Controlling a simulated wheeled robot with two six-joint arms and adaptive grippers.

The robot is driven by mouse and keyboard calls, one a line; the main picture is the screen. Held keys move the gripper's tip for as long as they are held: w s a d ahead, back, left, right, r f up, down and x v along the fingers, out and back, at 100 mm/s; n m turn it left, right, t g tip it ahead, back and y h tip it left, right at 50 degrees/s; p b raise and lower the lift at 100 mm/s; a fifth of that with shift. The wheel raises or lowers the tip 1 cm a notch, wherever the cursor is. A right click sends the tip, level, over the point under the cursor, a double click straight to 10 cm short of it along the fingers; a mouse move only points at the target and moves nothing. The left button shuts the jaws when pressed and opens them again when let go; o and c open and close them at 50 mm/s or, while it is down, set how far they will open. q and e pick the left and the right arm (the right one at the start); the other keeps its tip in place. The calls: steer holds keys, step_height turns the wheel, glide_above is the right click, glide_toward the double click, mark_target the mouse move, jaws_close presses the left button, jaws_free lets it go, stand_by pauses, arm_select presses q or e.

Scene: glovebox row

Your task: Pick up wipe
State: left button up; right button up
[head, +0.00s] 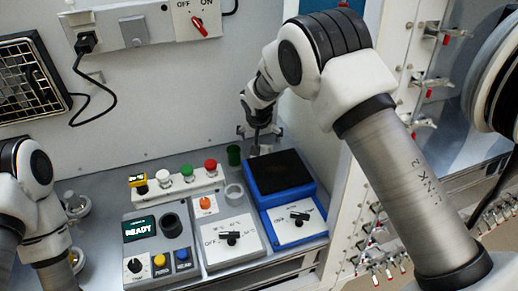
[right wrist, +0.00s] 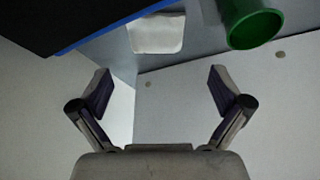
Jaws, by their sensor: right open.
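The wipe (right wrist: 157,34) looks like a small white, roughly square piece lying flat on the grey bench in the right wrist view. It lies between the blue-edged dark device and the green cup. In the head view I cannot make it out around my right gripper. My right gripper (right wrist: 160,92) is open, with nothing between its fingers, and the wipe shows beyond the fingertips, apart from them. In the head view the right gripper (head: 257,138) points down at the back of the bench, behind the blue device. My left gripper is not visible.
The blue device with a black top (head: 252,192) stands close in front of the right gripper. The green cup (head: 233,155) stands just left of it. A white ring (head: 233,191), button strip (head: 187,183) and control panels (head: 231,238) crowd the front. The back wall is close behind.

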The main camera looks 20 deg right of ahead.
mark_target(262, 146)
steer(key=shift+d+f, duration=0.15)
steer(key=shift+f, duration=0.2)
steer(key=shift+s+p+x, duration=0.2)
steer(key=shift+p+x, duration=0.95)
steer(key=x, duration=0.3)
steer(key=shift+w, duration=0.1)
steer(key=shift+d+f, duration=0.1)
steer(key=shift+f, duration=0.05)
steer(key=c, duration=0.8)
steer(key=shift+c, duration=0.5)
steer(key=shift+r, duration=0.25)
